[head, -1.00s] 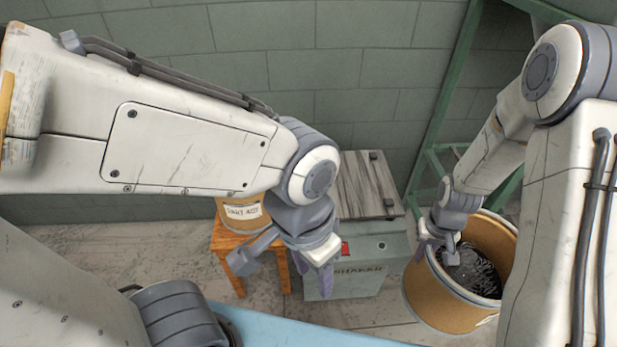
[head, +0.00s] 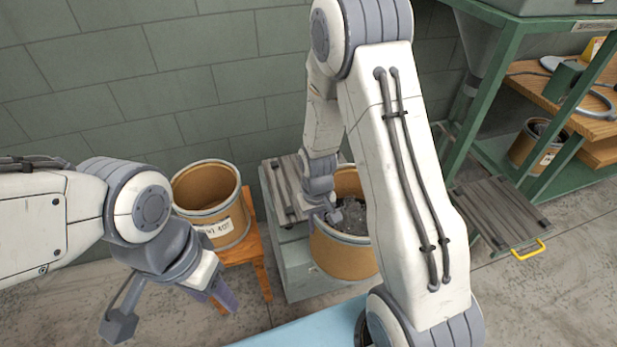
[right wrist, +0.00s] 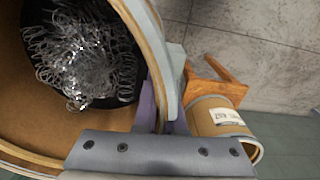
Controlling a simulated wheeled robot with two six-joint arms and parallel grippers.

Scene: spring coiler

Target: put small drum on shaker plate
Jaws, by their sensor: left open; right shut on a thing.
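A tan drum (head: 343,262) with a grey rim and a heap of shiny springs (head: 352,216) inside is held by my right gripper (head: 328,214). In the right wrist view the fingers (right wrist: 163,108) straddle the drum's rim (right wrist: 143,30), shut on it. The shaker (head: 300,270) is a grey-green box with a striped plate (head: 284,190) on top. In the head view the drum overlaps the plate's right part; I cannot tell whether it rests on it. My left gripper (head: 172,308) is open and empty, left of the shaker and in front of the stool.
An empty-looking labelled drum (head: 226,228) stands on an orange stool (head: 256,248) left of the shaker. A green frame (head: 468,120) with shelves stands at right, with another drum (head: 533,148) and a slatted plate with a yellow handle (head: 530,250). A blue surface (head: 300,332) lies in front.

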